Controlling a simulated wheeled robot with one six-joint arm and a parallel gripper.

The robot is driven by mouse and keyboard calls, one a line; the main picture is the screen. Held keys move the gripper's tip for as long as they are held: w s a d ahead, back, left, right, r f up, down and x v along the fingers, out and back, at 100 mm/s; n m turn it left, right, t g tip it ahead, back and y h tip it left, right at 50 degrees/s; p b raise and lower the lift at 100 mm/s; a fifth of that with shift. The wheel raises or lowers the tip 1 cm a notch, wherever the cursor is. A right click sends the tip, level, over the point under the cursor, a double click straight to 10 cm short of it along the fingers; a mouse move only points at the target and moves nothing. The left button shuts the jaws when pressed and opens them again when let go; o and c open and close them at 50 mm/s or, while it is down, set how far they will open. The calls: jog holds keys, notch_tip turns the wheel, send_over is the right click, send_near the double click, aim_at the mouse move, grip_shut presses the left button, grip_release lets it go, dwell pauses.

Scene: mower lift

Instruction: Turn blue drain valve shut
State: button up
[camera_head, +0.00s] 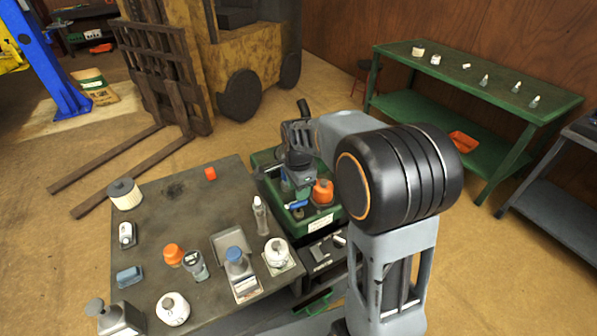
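A small blue lever (294,206), which looks like the drain valve handle, sits low on the near side of the green unit (309,226) at the table's right edge. It lies roughly crosswise in the picture. An orange cap (323,190) stands just to its right. My gripper (302,186) points down over the green unit, just behind and above the blue lever. I see no clear contact between them. Its fingertips are small and dark, partly lost among the unit's parts, so their opening does not show.
The grey table (205,213) holds several bottles, a white filter (124,193), a grey tray (230,246) and a blue-capped can (240,272). A yellow forklift (220,60) stands behind. A green bench (480,75) is at the back right. Open floor lies between.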

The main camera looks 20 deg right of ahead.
notch_tip(320, 180, up, 7)
dwell(0.3)
dwell(0.5)
